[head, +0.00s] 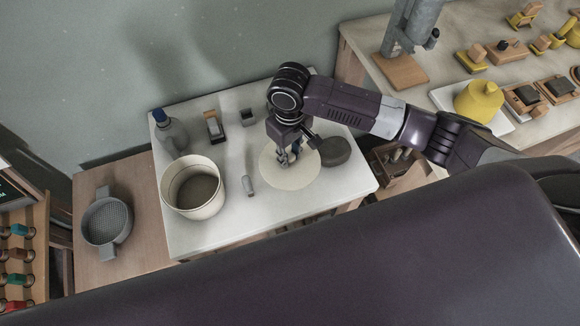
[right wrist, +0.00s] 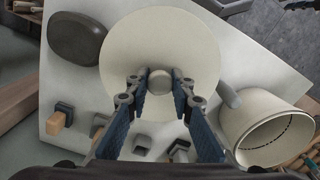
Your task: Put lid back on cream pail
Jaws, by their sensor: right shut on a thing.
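The cream pail (head: 176,200) stands upright and open on the white table, left of my right gripper; grey contents show inside. In the right wrist view the pail (right wrist: 243,132) is at the lower right. The round cream lid (head: 283,180) is at the table's middle right, flat and knob up; it fills the middle of the right wrist view (right wrist: 190,37). My right gripper (head: 289,158) is shut on the lid's knob, with its fingers (right wrist: 160,85) on both sides. I cannot tell whether the lid touches the table. My left gripper is not in view.
A grey tapered piece (head: 248,186) stands between pail and lid. A dark stone-like block (head: 335,152) sits right of the lid. A grey bottle (head: 171,131) and small blocks (head: 213,127) line the back. A grey sieve (head: 107,221) lies on the left wooden surface.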

